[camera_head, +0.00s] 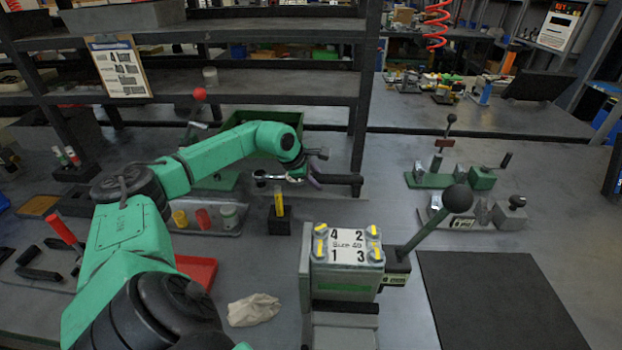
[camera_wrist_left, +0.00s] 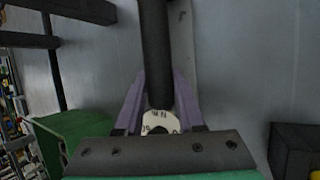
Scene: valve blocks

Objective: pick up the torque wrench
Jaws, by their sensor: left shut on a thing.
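The torque wrench has a chrome head at its left end and a black handle (camera_head: 342,179) at its right end in the head view. My left gripper (camera_head: 315,180) has its purple fingers around the wrench between head and handle. In the left wrist view the dark handle (camera_wrist_left: 155,50) runs up between the purple fingers of the gripper (camera_wrist_left: 158,100), with a white scale marking (camera_wrist_left: 160,122) near the palm. The fingers are shut on the wrench. I cannot tell how far it is above the table. My right gripper is not in view.
A valve block (camera_head: 347,247) with numbered bolts and a ball-ended lever stands in front. A green bin (camera_head: 268,117) is behind the gripper. A yellow-topped tool stands in a black holder (camera_head: 278,225). A dark mat (camera_head: 495,300) lies clear at right.

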